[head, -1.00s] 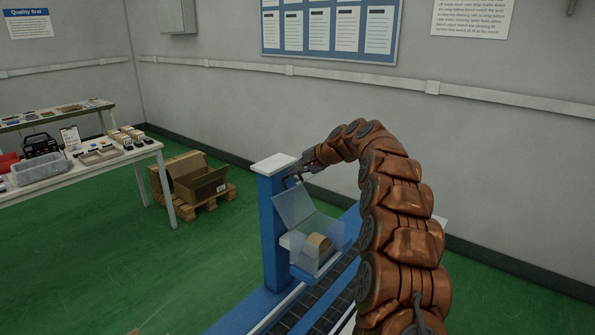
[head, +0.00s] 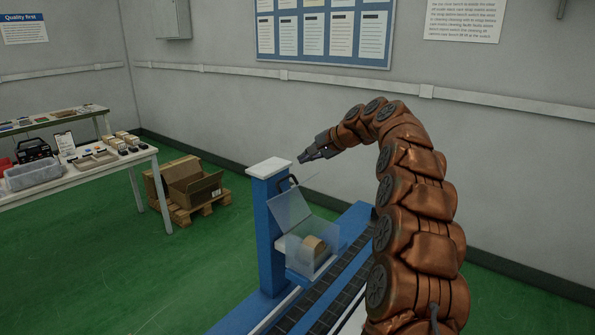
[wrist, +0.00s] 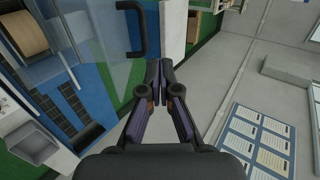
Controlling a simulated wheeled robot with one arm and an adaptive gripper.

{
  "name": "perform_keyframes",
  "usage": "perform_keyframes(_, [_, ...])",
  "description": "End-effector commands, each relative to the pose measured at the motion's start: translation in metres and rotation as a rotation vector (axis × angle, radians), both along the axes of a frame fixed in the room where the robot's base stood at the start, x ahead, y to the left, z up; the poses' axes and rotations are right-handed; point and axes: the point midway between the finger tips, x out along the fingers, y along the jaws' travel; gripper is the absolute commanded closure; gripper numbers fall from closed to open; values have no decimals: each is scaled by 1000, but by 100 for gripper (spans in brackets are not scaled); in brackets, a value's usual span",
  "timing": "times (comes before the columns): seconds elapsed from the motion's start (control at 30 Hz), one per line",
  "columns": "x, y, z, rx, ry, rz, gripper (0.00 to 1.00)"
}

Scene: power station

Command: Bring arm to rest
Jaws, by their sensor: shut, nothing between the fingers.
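My gripper (head: 304,156) is shut and empty, held in the air beside the white top of a blue post. In the wrist view its fingers (wrist: 160,72) are pressed together with nothing between them. My copper-coloured arm rises at the right and arches over to the left. Below the gripper, a clear box (head: 312,252) with a raised clear lid (head: 290,212) holds a tan roll (head: 313,246). The lid has a dark handle (head: 289,181), which also shows close to the fingers in the wrist view (wrist: 137,35), apart from them.
The blue post (head: 267,230) stands just left of the box. A dark-surfaced conveyor (head: 335,290) runs beneath my arm. A cardboard box (head: 195,188) on a pallet and a cluttered white table (head: 80,180) are at the left. Green floor between them is clear.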

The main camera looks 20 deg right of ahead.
Motion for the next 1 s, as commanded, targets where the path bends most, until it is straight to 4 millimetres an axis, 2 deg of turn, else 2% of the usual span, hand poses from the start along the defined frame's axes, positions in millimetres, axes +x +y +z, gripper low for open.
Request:
perform_keyframes(0.2, [-17, -14, 25, -2, -1, 0, 100])
perform_keyframes(0.47, [-27, -17, 36, -1, 5, 6, 100])
perform_keyframes(0.57, [-36, -7, 36, -12, 16, 30, 100])
perform_keyframes(0.67, [-54, 11, 35, -34, 37, 76, 100])
perform_keyframes(1.0, [-142, 78, 13, -167, 125, 273, 100])
